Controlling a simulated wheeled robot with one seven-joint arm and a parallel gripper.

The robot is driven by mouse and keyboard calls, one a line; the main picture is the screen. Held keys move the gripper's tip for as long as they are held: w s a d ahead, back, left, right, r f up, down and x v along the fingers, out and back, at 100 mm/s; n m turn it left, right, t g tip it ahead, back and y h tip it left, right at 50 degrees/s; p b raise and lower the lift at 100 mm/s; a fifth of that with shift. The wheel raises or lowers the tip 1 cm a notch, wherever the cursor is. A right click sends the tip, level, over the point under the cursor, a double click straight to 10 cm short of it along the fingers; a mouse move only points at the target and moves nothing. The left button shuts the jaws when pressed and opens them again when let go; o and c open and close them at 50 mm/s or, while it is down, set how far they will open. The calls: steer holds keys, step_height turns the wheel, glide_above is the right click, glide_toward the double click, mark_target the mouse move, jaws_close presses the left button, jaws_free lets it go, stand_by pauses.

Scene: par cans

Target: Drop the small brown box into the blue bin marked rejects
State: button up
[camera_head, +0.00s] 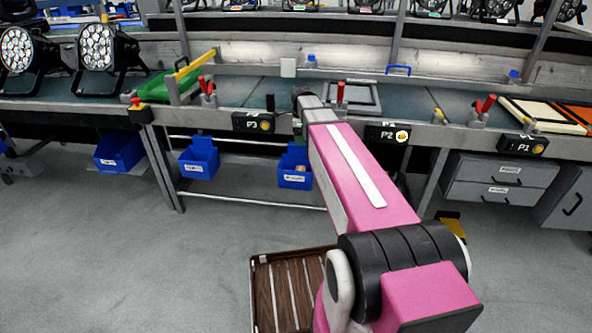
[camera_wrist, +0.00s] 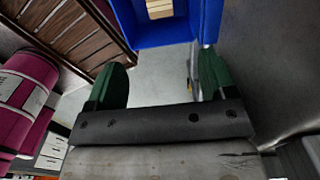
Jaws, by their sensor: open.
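The small brown box (camera_wrist: 160,8) shows at the top edge of the wrist view, inside a blue bin (camera_wrist: 167,38). In the head view a small brown thing (camera_head: 300,168) shows inside the blue bin (camera_head: 296,182) hanging below the bench; the bin's label is too small to read. My gripper (camera_wrist: 160,82) is open, its two green fingers apart with only bare floor showing between them. In the wrist view the bin lies just beyond the fingertips. In the head view my pink arm hides most of my gripper.
Two other blue bins hang left, one near (camera_head: 199,160) and one farther left (camera_head: 120,151). The workbench (camera_head: 240,92) runs above, carrying lamps, clamps and frames. Grey drawers (camera_head: 497,180) stand right. A brown slatted surface (camera_head: 262,290) lies low in front. The floor at left is clear.

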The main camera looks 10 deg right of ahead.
steer(key=shift+r, duration=2.2)
steer(key=s+f+n, duration=1.7)
steer(key=s+n, duration=0.4)
steer(key=shift+s+n, duration=0.15)
steer(key=shift+n, duration=0.15)
